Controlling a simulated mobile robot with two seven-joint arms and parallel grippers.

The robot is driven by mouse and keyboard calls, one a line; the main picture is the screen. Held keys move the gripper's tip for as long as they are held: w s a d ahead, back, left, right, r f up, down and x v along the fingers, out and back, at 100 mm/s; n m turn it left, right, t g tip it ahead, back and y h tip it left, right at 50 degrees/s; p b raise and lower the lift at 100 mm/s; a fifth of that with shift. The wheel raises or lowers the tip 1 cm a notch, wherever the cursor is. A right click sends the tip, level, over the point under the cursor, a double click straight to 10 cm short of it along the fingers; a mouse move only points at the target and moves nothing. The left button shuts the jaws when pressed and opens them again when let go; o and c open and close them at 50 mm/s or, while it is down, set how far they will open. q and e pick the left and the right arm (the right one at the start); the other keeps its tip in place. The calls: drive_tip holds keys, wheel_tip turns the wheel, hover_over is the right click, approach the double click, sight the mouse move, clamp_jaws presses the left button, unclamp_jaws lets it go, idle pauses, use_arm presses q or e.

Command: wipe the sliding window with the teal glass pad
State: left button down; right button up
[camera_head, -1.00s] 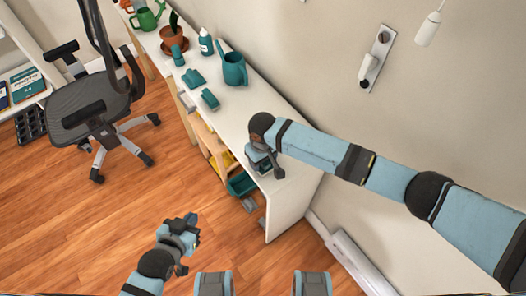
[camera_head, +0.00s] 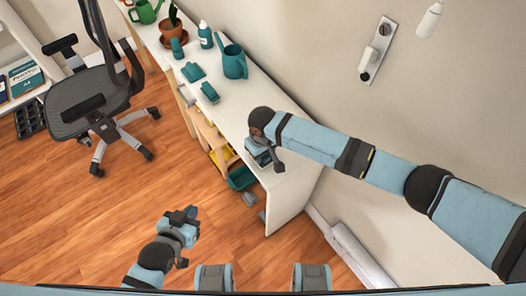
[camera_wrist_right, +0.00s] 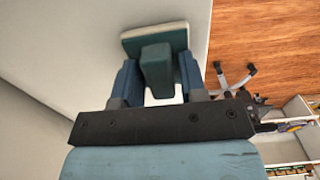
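In the right wrist view, the teal pad (camera_wrist_right: 157,68) with a pale face sits between the two blue fingers of my right gripper (camera_wrist_right: 160,85), which look closed on its block-like grip. In the head view, my right gripper (camera_head: 262,156) is at the near end of the white counter; the pad is mostly hidden there. My left gripper (camera_head: 183,216) is over the wooden floor, away from the counter, with nothing visible in it; its finger gap is too small to read. No sliding window can be made out in either view.
The white counter (camera_head: 283,188) carries two teal objects (camera_head: 193,72), a teal watering can (camera_head: 234,62), a bottle (camera_head: 205,35) and a potted plant (camera_head: 172,30). A wall plate (camera_head: 376,52) is at right. An office chair (camera_head: 85,105) stands left; floor between is clear.

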drive_tip(key=shift+r, duration=0.1)
idle(0.3)
drive_tip(key=shift+r+p, duration=0.25)
drive_tip(key=shift+p, duration=0.45)
drive_tip(key=c, duration=0.7)
